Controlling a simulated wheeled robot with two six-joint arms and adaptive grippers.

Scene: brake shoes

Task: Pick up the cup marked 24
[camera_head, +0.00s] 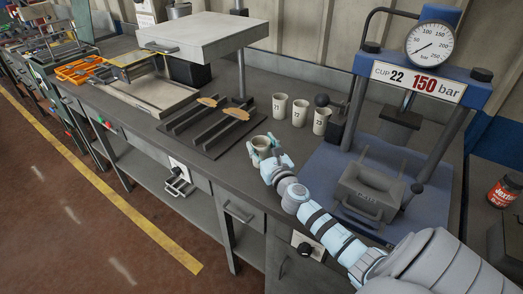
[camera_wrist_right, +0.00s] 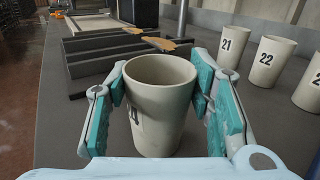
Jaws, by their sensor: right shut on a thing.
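A cream cup (camera_wrist_right: 160,100) stands upright between the two teal-padded fingers of my right gripper (camera_wrist_right: 160,82). The gripper is shut on it, with one pad at each side. Its mark is turned partly away at the lower left; a 4 seems to show, and the rest cannot be read. In the head view the cup (camera_head: 261,143) is at the front middle of the bench, in my right gripper (camera_head: 266,155). I cannot tell whether its base touches the bench. My left gripper is not in view.
Cups marked 21 (camera_wrist_right: 233,46), 22 (camera_wrist_right: 270,57) and one more (camera_head: 321,120) stand in a row behind. A blue press (camera_head: 400,115) reading "CUP 22 150 bar" is on the right. A dark rack (camera_head: 205,128) with brown pieces lies to the left.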

